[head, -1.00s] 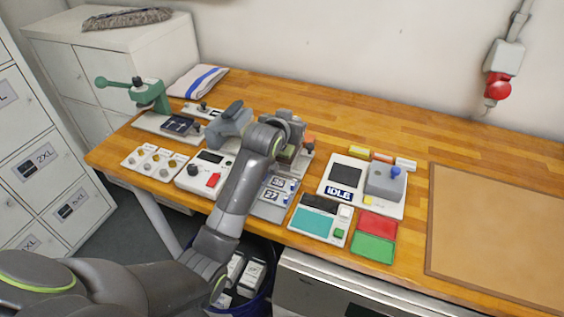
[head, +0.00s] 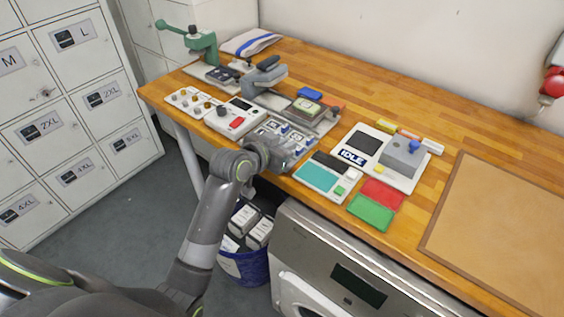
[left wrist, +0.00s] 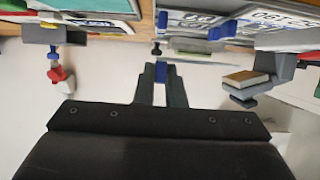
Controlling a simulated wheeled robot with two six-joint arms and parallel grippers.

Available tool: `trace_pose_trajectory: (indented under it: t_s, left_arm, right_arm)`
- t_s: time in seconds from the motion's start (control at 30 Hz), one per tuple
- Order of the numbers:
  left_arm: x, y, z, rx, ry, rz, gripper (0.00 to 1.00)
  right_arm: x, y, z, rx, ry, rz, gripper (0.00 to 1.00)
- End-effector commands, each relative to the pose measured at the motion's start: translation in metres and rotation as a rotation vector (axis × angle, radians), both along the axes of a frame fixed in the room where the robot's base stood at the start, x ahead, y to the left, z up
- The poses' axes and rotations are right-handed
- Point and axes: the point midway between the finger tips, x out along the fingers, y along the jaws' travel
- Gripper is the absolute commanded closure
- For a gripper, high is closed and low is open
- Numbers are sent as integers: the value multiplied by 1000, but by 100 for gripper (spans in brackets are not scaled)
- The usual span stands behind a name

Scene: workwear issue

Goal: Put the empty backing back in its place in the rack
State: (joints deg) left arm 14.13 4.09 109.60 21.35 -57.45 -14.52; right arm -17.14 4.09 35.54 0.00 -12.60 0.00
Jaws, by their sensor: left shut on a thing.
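My left gripper (head: 272,157) is at the front edge of the bench, over the near part of the grey rack (head: 300,148) with numbered slots and blue knobs. In the left wrist view the two fingers (left wrist: 162,78) are shut on a small blue tab (left wrist: 161,71). The tab seems to belong to the backing; the rest of it is hidden or too small to make out. Numbered plates (left wrist: 194,18) and blue knobs show just beyond the fingertips. I cannot tell whether the held piece touches the rack. My right gripper is not in view.
Left of the rack is a white box with a red switch (head: 236,124). Behind stands a grey press (head: 262,78) and a base with a yellow-green-topped block (head: 308,108). Right are a teal-screened panel (head: 316,177) and an IDLE device (head: 362,142). A blue bin (head: 243,262) stands below.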

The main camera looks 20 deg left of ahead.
Motion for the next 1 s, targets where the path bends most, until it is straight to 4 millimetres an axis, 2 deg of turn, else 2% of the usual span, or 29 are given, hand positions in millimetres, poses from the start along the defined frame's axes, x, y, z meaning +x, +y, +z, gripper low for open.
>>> trace_pose_trajectory:
  t_s: [0.03,0.17,0.4,0.83,0.87,1.0]
  left_arm:
    - [-1,0,-9,0,3,2,100]
    - [0,0,-19,0,1,0,100]
    - [0,0,-52,0,2,1,100]
    - [0,0,-60,0,-1,1,100]
    - [0,0,-60,0,-1,1,89]
    - [0,0,-59,-1,0,0,71]
  right_arm:
    - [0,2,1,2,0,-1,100]
    - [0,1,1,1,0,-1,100]
    - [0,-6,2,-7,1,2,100]
    - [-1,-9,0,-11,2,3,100]
    - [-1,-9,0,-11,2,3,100]
    - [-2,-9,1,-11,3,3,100]
